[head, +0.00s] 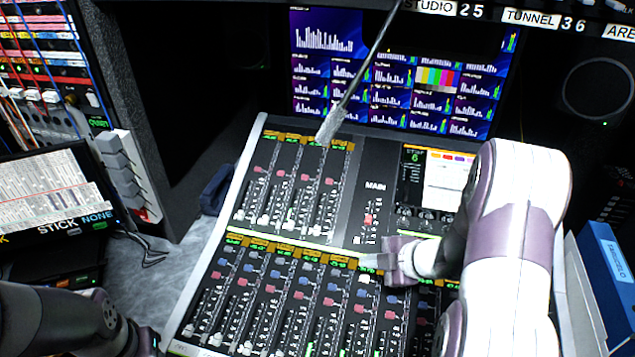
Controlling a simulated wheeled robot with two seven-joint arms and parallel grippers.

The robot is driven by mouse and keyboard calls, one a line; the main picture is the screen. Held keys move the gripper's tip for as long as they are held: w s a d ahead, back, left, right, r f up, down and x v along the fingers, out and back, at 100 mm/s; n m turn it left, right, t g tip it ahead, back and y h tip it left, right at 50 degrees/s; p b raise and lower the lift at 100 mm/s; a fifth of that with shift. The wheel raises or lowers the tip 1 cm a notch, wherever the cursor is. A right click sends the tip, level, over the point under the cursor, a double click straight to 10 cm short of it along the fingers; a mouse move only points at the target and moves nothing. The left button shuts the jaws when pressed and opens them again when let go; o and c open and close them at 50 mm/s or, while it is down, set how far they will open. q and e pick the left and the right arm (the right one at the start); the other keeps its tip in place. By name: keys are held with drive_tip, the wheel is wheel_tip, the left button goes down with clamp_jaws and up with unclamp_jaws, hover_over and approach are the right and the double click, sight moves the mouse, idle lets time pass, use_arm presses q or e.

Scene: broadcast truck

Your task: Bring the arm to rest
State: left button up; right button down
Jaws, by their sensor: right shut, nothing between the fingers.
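My right arm (515,230), white and purple, reaches in from the lower right over the mixing console. Its gripper (374,262) is shut and empty, low over the middle of the mixing console (375,180), beside the strip between the upper and lower fader banks. I cannot tell whether its tips touch the panel. My left arm (60,322) shows only as a dark link with a purple edge at the lower left; its gripper is out of the picture.
A gooseneck microphone (335,122) hangs over the upper faders. Monitors (395,75) stand behind the console. A patch rack (45,75) and a tilted screen (50,200) are at the left. A blue binder (607,275) stands at the right.

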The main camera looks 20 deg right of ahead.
drive_tip(key=s+d+f+m+h, duration=0.1)
drive_tip(key=d+m, duration=0.1)
drive_tip(key=d+f+m+g+h, duration=0.1)
drive_tip(key=d+m+h, duration=0.1)
drive_tip(key=s+d+f+m+h, duration=0.1)
drive_tip(key=d+m, duration=0.1)
drive_tip(key=m, duration=0.1)
drive_tip(key=shift+s+d+g+h, duration=0.1)
drive_tip(key=shift+s+g+h, duration=0.2)
drive_tip(key=shift+s+h, duration=0.1)
drive_tip(key=s+m, duration=0.1)
drive_tip(key=s+m+g+h, duration=0.1)
drive_tip(key=m, duration=0.1)
drive_tip(key=s+d+m+g, duration=0.1)
drive_tip(key=m, duration=0.1)
drive_tip(key=shift+r+h, duration=0.35)
drive_tip(key=shift+h, duration=0.05)
drive_tip(key=s+a+r+m+g, duration=0.1)
drive_tip(key=s+a+r+m, duration=0.1)
drive_tip(key=a, duration=0.6)
drive_tip(key=s+a+r+m+g+y, duration=0.1)
drive_tip(key=s+a+r+m+g, duration=0.1)
drive_tip(key=a, duration=0.5)
wheel_tip(320, 180, up, 3)
drive_tip(key=s+m, duration=0.1)
drive_tip(key=s, duration=0.1)
drive_tip(key=shift+s+a, duration=0.35)
drive_tip(key=shift+a, duration=0.05)
